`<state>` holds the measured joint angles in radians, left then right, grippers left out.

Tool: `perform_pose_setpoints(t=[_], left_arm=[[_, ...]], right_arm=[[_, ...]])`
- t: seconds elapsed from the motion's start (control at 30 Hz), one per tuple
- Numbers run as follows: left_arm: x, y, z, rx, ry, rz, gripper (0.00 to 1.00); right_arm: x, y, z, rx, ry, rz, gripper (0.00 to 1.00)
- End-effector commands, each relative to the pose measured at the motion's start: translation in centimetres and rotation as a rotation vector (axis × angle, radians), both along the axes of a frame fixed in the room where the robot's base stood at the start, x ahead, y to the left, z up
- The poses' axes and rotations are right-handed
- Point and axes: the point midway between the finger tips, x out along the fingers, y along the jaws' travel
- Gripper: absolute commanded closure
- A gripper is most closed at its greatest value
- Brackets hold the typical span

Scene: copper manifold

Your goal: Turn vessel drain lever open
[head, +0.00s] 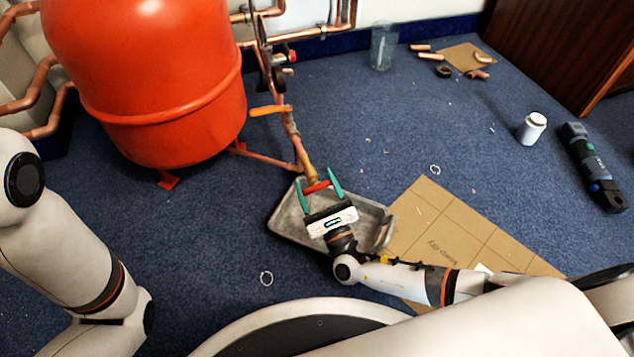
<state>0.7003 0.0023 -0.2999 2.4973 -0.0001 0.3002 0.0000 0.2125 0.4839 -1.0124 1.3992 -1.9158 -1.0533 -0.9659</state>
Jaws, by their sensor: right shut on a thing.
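The large red vessel (150,75) stands on the blue carpet at the upper left. A copper pipe runs from its foot to a brass drain fitting (311,172) above the grey metal tray. A red drain lever (317,187) lies crosswise at this fitting. My right gripper (317,183) reaches it from below, with one green finger at each end of the lever, and is shut on it. The gripper body hides part of the tray. My left arm shows at the left edge, but its gripper is not in view.
The grey tray (376,212) sits under the drain. Cardboard (440,222) lies right of it. An orange lever (268,110) sits on the upright copper pipe. A clear jar (383,47), white pot (532,127) and blue-black tool (592,168) stand or lie farther off. Carpet between is mostly free.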

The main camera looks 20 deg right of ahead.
Motion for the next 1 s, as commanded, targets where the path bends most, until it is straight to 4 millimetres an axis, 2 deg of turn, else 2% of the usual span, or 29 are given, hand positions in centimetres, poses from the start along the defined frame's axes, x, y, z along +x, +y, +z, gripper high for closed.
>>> perform_pose_setpoints(t=[1.0], left_arm=[[-0.2, 0.1, 7.8, -0.004, -0.005, -0.003, 1.0]], right_arm=[[0.0, 0.2, 0.3, -0.946, -0.032, 0.002, 0.59]])
